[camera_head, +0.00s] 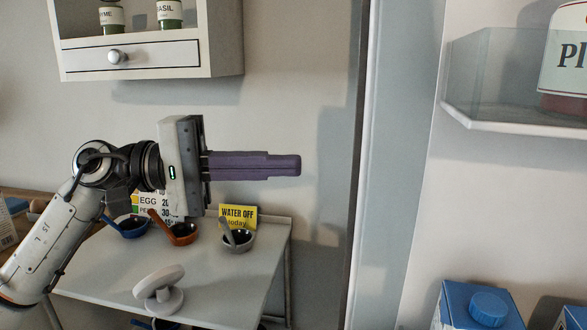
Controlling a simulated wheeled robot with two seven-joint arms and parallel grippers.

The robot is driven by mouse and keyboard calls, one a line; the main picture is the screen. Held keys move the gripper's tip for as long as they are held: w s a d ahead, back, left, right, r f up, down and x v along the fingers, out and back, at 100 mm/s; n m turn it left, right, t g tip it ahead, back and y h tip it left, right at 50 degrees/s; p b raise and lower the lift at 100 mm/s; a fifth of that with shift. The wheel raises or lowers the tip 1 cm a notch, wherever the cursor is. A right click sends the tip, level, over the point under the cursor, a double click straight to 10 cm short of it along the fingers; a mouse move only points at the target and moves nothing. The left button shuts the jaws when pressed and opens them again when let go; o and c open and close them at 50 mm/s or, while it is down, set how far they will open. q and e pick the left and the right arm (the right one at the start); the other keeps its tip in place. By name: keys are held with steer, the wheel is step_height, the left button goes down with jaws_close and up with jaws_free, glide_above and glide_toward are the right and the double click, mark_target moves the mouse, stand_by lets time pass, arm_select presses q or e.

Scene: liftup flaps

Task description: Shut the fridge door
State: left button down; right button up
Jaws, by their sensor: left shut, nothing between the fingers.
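The fridge door (400,170) fills the right side of the view and stands open. Its pale inner face with a shelf shows, and its grey edge runs up and down just right of the middle. My left gripper (298,164) comes in from the left. Its purple fingers are shut together with nothing between them and point right, toward the door's edge. In the picture a gap of wall shows between the fingertips and the door edge; I cannot tell the distance in depth. My right gripper is not in view. The fridge body is not clearly visible.
A clear door shelf (480,115) holds a labelled container (566,55). A blue-capped carton (480,306) stands at the lower right. Below my left gripper is a small white table (215,290) with bowls. A wall cabinet (225,40) with jars hangs above.

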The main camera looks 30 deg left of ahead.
arm_select(q)
steer(key=d+p, duration=0.3)
steer(key=d, duration=0.5)
steer(key=shift+s, duration=0.1)
stand_by(0.4)
